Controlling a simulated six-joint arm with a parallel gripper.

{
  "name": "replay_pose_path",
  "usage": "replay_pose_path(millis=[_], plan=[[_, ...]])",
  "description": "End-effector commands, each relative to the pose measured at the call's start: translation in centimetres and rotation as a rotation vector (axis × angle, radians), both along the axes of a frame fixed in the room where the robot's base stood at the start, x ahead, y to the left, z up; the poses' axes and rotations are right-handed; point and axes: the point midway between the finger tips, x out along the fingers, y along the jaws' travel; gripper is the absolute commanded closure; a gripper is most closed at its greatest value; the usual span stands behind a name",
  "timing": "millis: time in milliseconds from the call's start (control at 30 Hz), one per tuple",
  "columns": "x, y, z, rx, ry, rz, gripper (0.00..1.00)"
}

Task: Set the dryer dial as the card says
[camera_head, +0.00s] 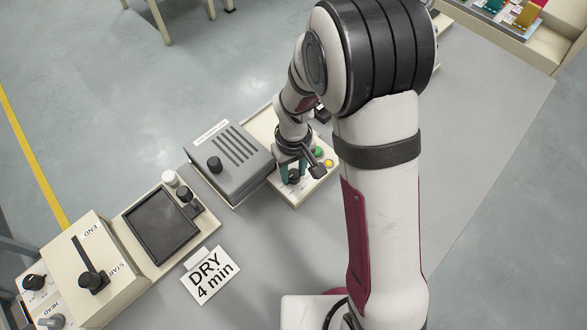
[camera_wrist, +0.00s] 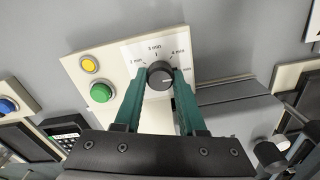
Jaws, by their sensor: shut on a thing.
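The card (camera_head: 211,289) lies on the table and reads "DRY 4 min". The black round dial (camera_wrist: 160,78) sits on a pale control panel (camera_wrist: 78,66) with a white scale. Labels 2 min, 3 min and 4 min show, and another label at the right is partly hidden by a finger. A pale mark shows on the right part of the dial's face; its exact setting is hard to tell. My gripper (camera_wrist: 160,88) has its green fingers on both sides of the dial, shut on it. It also shows in the head view (camera_head: 292,169), over the panel.
A green button (camera_wrist: 101,93) and a yellow button (camera_wrist: 89,64) sit beside the dial. In the head view, a grey slotted box (camera_head: 228,185) stands left of the panel.

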Motion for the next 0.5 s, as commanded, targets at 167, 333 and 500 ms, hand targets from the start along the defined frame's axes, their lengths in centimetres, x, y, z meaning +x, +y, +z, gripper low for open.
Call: replay_pose_path(millis=[167,333,500], plan=[[-0.02,0.00,0.02,0.000,0.001,0.147,1.00],[-0.04,0.01,0.02,0.000,0.001,0.302,1.00],[-0.06,0.03,0.02,-0.001,0.001,0.443,1.00]])
